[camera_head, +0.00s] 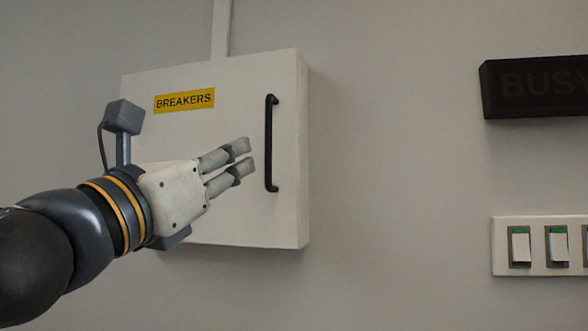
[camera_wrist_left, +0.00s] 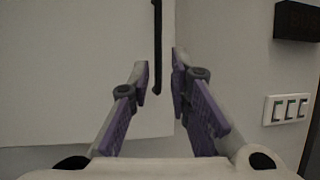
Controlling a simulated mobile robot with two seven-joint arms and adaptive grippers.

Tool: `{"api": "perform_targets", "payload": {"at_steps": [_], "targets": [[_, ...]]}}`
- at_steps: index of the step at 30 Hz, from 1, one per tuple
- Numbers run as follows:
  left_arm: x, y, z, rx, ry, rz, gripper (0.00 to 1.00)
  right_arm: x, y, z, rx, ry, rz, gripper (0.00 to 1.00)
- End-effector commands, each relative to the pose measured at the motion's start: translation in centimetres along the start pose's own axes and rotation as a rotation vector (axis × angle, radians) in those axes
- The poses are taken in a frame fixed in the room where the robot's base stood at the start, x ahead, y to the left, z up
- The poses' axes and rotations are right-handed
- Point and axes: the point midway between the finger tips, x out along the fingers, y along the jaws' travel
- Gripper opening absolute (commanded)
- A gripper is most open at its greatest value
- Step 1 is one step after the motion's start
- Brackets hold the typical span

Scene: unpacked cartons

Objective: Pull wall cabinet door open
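The wall cabinet is a pale box with a flat door (camera_head: 215,215) and a yellow BREAKERS label (camera_head: 185,100). The door looks closed. A black vertical bar handle (camera_head: 270,145) is near its right edge. My left gripper (camera_head: 245,160) is in front of the door, its fingertips just left of the handle in the head view. In the left wrist view, the two fingers of the gripper (camera_wrist_left: 160,72) are apart, and the handle (camera_wrist_left: 157,40) shows in the gap between them. I see no contact with the handle. My right gripper is out of view.
A dark BUSY sign (camera_head: 530,88) is on the wall at upper right. Below it is a white switch panel (camera_head: 540,268). The wall between the cabinet and these is bare. A thin conduit (camera_head: 221,30) runs up from the cabinet top.

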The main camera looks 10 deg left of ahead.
Motion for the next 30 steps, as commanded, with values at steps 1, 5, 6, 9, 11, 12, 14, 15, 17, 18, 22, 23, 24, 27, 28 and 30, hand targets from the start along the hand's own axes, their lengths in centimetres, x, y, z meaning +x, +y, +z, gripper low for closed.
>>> {"api": "perform_targets", "payload": {"at_steps": [1, 5, 6, 9, 11, 12, 14, 15, 17, 18, 22, 23, 24, 27, 28, 30], "targets": [[0.6, 0.1, 0.0, -0.004, 0.0, 0.001, 0.18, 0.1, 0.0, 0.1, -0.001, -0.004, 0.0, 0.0], [3.5, 0.0, -0.2, -0.002, 0.003, 0.002, 0.18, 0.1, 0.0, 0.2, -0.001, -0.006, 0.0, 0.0], [4.6, 0.0, -0.3, -0.002, 0.004, 0.001, 0.18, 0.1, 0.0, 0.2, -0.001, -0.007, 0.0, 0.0], [7.2, 0.0, -0.3, 0.0, 0.004, 0.001, 0.18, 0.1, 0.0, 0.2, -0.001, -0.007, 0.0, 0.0], [8.5, -0.1, -0.3, 0.0, 0.004, 0.0, 0.18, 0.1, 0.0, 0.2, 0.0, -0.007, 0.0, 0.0], [9.3, -0.1, -0.3, 0.0, 0.003, 0.0, 0.18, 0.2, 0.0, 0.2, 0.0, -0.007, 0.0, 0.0], [10.3, -0.1, -0.2, 0.001, 0.003, 0.0, 0.18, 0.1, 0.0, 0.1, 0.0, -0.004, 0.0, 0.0], [10.8, -0.1, -0.2, 0.001, 0.003, 0.0, 0.18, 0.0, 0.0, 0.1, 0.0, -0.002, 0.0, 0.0], [11.4, -0.1, -0.1, 0.001, 0.002, -0.001, 0.18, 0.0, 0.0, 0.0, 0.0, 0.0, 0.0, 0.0], [11.7, -0.1, -0.1, 0.002, 0.002, -0.001, 0.18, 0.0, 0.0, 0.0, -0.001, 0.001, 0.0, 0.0], [11.9, -0.1, -0.2, 0.002, 0.002, -0.001, 0.18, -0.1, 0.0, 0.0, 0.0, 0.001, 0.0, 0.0], [11.9, -0.1, -0.2, 0.002, 0.002, -0.001, 0.18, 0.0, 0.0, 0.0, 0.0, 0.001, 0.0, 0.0], [11.9, -0.1, -0.2, 0.002, 0.003, -0.001, 0.18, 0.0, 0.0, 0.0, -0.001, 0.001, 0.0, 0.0], [11.9, -0.1, -0.2, 0.002, 0.003, -0.001, 0.11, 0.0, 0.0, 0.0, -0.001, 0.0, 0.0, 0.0], [11.9, -0.1, -0.2, 0.002, 0.003, -0.001, 0.05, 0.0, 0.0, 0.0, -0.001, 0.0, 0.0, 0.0], [11.9, -0.1, -0.2, 0.002, 0.003, -0.001, 0.0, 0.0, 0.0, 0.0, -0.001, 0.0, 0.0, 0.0]]}}
